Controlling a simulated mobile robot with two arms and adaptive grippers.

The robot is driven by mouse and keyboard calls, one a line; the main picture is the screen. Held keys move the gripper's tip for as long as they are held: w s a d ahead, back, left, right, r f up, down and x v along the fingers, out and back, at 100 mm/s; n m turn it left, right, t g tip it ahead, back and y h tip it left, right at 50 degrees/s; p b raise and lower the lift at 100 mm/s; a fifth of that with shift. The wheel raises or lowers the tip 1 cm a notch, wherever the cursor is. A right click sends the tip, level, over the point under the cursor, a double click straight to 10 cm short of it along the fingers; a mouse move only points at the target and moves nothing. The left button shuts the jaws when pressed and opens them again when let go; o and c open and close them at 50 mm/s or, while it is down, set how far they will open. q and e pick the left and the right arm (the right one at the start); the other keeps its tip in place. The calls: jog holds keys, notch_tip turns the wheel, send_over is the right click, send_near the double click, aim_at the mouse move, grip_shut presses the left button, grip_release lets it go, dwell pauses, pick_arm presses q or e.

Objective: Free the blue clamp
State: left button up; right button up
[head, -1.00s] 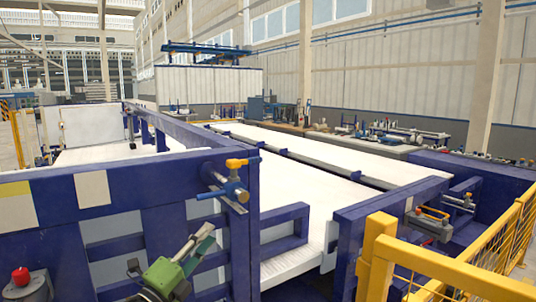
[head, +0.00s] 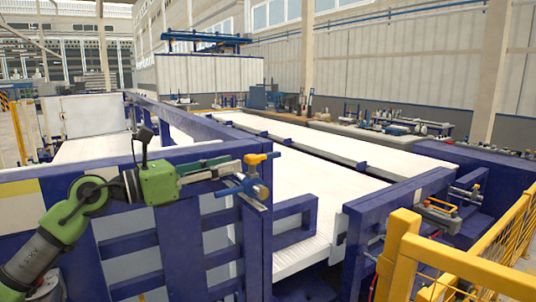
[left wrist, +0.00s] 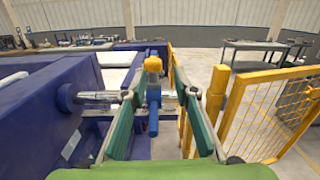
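The blue clamp (head: 247,187), with an orange-yellow knob on top, is fixed on a metal rod at the near corner of the dark blue frame (head: 262,235). My left gripper (head: 230,169), green with dark fingers, has come from the left and its tips are at the clamp. In the left wrist view its fingers are open, one on each side of the blue clamp (left wrist: 153,108), with visible gaps; contact cannot be made out. My right gripper is not in view.
A yellow guard fence (head: 470,265) stands at the right, also close to the right finger in the left wrist view. White panels (head: 310,190) lie within the blue frame. An orange-handled device (head: 437,212) sits on the frame at the right.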

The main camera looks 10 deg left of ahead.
aim_at(267, 154)
pick_arm(q)
jog(key=shift+w+a+r+y, duration=0.15)
jog(key=shift+a+y, duration=0.15)
jog(key=shift+a, duration=0.4)
jog(key=shift+w, duration=0.2)
jog(key=p+x, duration=0.6)
jog(key=x, duration=0.6)
jog(key=shift+d, duration=0.2)
jog(key=shift+w+d, duration=0.45)
jog(key=shift+d, duration=0.1)
jog(key=shift+f, duration=0.25)
grip_shut()
